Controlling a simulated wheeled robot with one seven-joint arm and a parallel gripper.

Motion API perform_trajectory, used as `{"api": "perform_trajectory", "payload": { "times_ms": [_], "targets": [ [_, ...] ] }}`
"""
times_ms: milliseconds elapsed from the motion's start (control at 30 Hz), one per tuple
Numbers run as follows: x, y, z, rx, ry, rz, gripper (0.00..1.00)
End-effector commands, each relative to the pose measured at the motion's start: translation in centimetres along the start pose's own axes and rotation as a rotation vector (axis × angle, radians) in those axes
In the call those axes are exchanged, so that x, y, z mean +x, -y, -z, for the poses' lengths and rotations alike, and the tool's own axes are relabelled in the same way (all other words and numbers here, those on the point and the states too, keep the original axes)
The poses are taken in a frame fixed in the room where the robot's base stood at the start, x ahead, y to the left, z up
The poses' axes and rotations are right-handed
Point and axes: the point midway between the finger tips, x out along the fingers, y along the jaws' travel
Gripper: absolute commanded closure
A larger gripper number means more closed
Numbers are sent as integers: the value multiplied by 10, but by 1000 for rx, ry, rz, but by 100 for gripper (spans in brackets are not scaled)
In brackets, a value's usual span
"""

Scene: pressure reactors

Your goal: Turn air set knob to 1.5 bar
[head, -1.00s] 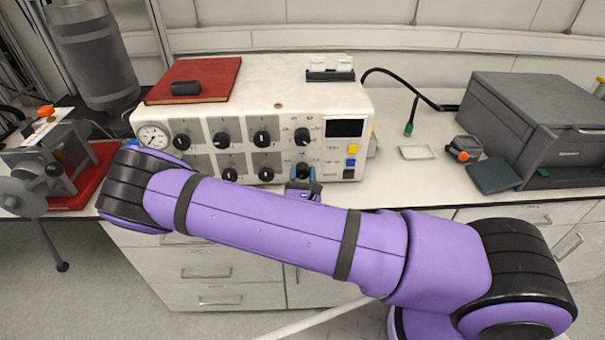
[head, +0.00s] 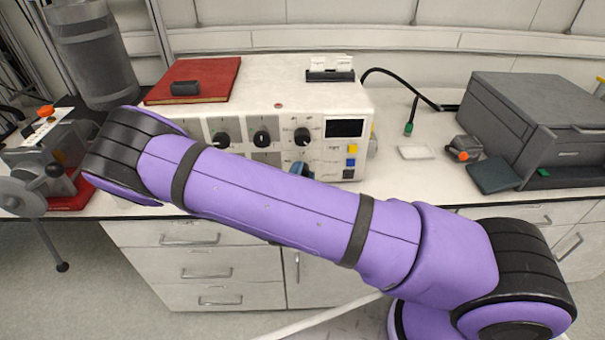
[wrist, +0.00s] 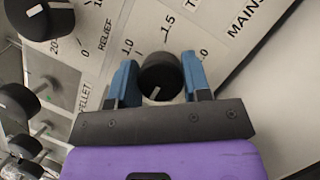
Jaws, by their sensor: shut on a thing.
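The black air set knob (wrist: 160,74) sits between the blue fingers of my gripper (wrist: 159,66) in the wrist view. The fingers are closed on its two sides. A short white mark on the knob points down and slightly left in that view, toward my gripper's palm. The printed 1.0 lies up and left of the knob, and 1.5 lies above it. In the head view the knob is hidden behind my purple arm. Only a blue bit of my gripper (head: 299,169) shows there, at the front of the white control panel (head: 380,110).
Other black knobs (wrist: 40,18) sit left of my gripper in the wrist view. A red book (head: 205,75) lies on the panel box. A grey device (head: 530,115) stands at right. A small white item (head: 416,152) lies on the bench between them.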

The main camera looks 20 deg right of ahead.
Motion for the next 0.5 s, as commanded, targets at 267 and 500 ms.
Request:
{"api": "perform_trajectory", "payload": {
  "times_ms": [267, 500],
  "targets": [
    [-1, 0, 0, 243, -2, 104, 80],
    [-1, 0, 0, 453, 0, 191, 80]
  ]
}}
